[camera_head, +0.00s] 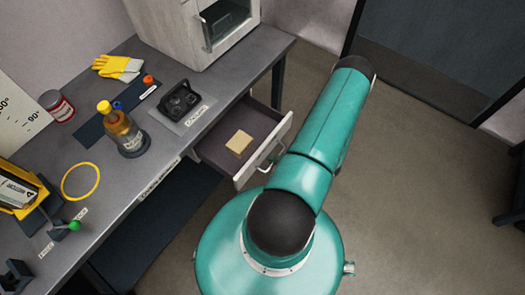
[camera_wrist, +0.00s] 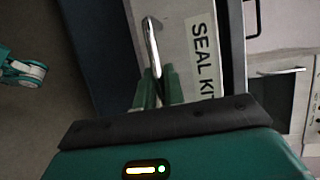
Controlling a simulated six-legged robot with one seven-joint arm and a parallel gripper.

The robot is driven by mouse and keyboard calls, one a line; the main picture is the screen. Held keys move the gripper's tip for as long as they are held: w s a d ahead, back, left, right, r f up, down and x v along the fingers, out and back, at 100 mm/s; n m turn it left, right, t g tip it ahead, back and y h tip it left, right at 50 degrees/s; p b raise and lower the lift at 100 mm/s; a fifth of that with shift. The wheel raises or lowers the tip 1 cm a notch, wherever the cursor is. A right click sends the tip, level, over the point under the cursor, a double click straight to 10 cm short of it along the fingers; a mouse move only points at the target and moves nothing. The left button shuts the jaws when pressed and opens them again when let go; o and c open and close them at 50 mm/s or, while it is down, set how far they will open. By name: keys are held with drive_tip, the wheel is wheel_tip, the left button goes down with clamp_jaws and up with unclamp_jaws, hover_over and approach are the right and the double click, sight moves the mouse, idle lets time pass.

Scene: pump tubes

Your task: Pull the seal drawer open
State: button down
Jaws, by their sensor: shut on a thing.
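The seal drawer (camera_head: 215,148) juts out from under the bench in the head view and stands open, with a small tan block (camera_head: 239,142) inside. Its metal handle (camera_head: 268,158) is on the pale front, partly behind my teal arm. In the wrist view, the drawer front (camera_wrist: 175,30) carries a "SEAL KIT" label (camera_wrist: 203,52). My gripper (camera_wrist: 163,82) is shut on the handle bar (camera_wrist: 151,45), its green fingers near the drawer front. My gripper is hidden in the head view.
The bench (camera_head: 115,185) holds an amber bottle (camera_head: 122,130), a red can (camera_head: 57,106), yellow gloves (camera_head: 118,68), a yellow ring (camera_head: 80,181) and a dark fixture (camera_head: 180,101). A white cabinet (camera_head: 195,30) stands at the back. Open floor (camera_head: 410,170) lies right of the drawer.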

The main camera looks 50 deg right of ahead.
drive_tip(key=shift+s+d, duration=0.1)
drive_tip(key=shift+s, duration=1.5)
drive_tip(key=c, duration=1.5)
unclamp_jaws()
drive_tip(key=v, duration=1.3)
drive_tip(key=shift+s+r, duration=0.2)
drive_tip(key=shift+s, duration=0.2)
drive_tip(key=shift+w+d+r, duration=0.1)
drive_tip(key=shift+d, duration=0.05)
